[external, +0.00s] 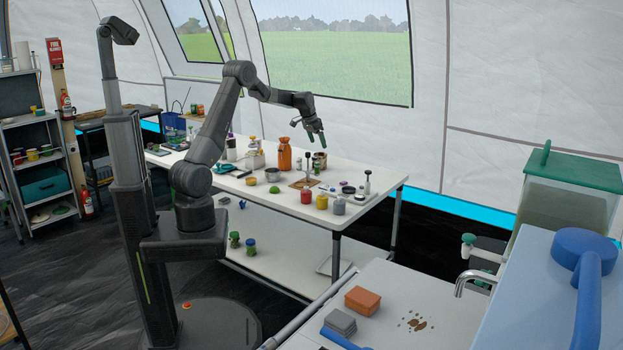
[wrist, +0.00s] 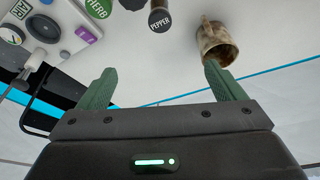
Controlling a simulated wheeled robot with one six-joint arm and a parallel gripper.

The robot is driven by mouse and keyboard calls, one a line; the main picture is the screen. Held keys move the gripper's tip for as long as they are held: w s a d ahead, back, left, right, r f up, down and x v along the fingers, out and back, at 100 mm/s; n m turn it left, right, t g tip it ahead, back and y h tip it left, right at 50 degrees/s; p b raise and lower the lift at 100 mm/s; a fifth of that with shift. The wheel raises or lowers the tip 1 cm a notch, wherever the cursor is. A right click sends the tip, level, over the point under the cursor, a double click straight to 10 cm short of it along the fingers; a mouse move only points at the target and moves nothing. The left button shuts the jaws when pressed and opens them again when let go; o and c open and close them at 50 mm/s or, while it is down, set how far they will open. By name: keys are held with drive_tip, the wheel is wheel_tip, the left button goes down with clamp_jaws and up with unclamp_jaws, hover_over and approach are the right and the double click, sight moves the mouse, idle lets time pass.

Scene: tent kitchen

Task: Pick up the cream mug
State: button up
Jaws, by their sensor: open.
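The mug (wrist: 213,36) shows in the wrist view at the upper right. It is cream with brown mottling, its open mouth faces the camera, and a handle shows at its upper left. My gripper (wrist: 160,70) is open with nothing between its green fingers. The tip of the right finger appears just below the mug's mouth and overlaps its lower edge; I cannot tell whether they touch. In the external view my gripper (external: 317,141) hangs above the back of the white table. A small brownish vessel below it may be the mug, but it is too small to tell.
A pepper jar (wrist: 160,20) stands left of the mug, with a green-lidded herb jar (wrist: 97,8) further left. A device with knobs (wrist: 48,28) is at the upper left. The white table (external: 370,205) holds an orange bottle (external: 285,155) and several other jars.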

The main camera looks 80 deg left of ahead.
approach(319, 160)
wheel_tip(319, 160, up, 2)
drive_tip(key=shift+n+y, duration=0.3)
drive_tip(key=shift+y, duration=0.1)
drive_tip(key=x, duration=0.5)
drive_tip(key=a+p+x, duration=0.1)
drive_tip(key=x, duration=0.2)
drive_tip(key=shift+s+f, duration=0.2)
drive_tip(key=shift+f, duration=0.05)
drive_tip(key=x, duration=0.1)
drive_tip(key=p+x, duration=0.1)
drive_tip(key=x, duration=0.1)
drive_tip(key=shift+w+a+f, duration=0.15)
drive_tip(key=shift+a, duration=0.3)
drive_tip(key=shift+w+a+f+p, duration=0.1)
drive_tip(key=shift+w+f+p, duration=0.2)
drive_tip(key=shift+f, duration=0.35)
drive_tip(key=c, duration=1.1)
